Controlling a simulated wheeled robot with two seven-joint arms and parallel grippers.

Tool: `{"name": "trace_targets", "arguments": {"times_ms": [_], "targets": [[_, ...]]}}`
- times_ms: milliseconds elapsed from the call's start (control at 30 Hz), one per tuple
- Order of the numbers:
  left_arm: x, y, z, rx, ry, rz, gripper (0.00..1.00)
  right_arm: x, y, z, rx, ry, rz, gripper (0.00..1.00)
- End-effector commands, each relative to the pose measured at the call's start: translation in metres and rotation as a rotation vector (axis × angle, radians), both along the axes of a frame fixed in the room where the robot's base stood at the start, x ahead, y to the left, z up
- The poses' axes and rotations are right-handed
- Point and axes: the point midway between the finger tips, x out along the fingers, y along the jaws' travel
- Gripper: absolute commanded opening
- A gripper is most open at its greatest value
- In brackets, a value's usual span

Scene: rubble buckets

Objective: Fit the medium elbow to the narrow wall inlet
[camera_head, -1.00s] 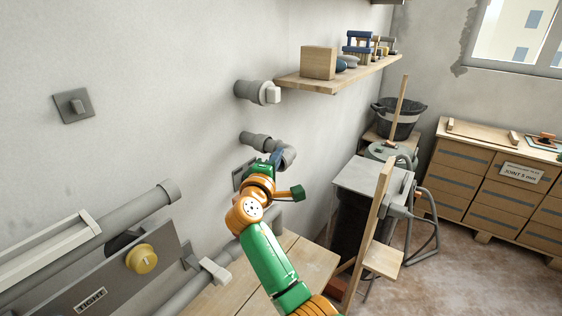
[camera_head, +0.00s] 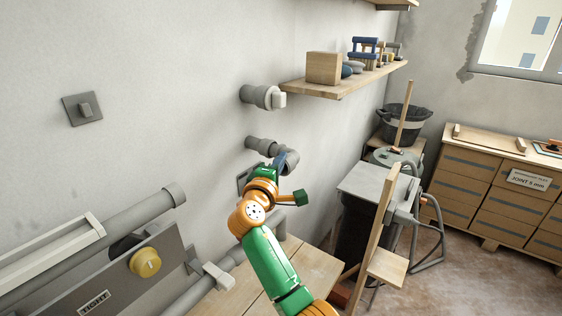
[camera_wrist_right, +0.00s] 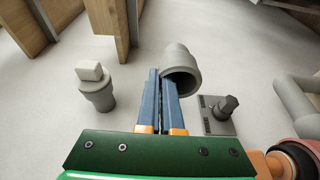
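The narrow wall inlet (camera_head: 254,143) is a grey stub on the wall, below a wider one. The grey medium elbow (camera_head: 291,157) lies in line with it and bends downward; I cannot tell how far it is seated. In the right wrist view the elbow (camera_wrist_right: 181,60) shows its open end toward the camera. My right gripper (camera_head: 280,161) has its blue fingers (camera_wrist_right: 162,98) close together at the elbow's rim, one seemingly inside the opening and one outside, with a thin gap between. My left gripper is not in view.
A wall plate with a knob (camera_wrist_right: 220,113) lies beside the elbow. A panel with a yellow knob (camera_head: 145,262) and grey pipes are at lower left. A wooden bench (camera_head: 308,266) lies below.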

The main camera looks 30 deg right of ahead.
Motion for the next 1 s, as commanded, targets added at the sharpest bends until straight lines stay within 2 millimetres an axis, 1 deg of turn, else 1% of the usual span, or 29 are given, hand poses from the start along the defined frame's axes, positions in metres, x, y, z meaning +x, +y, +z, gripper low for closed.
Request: {"name": "trace_targets", "arguments": {"times_ms": [67,600,1000], "targets": [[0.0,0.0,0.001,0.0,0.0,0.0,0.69,0.0,0.0,0.001,-0.001,0.001,0.0,0.0],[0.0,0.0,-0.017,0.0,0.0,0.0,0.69,0.017,0.007,-0.001,-0.001,-0.001,0.0,0.0],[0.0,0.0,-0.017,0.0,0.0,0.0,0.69,0.018,0.008,0.001,-0.001,-0.001,0.001,0.0]]}}
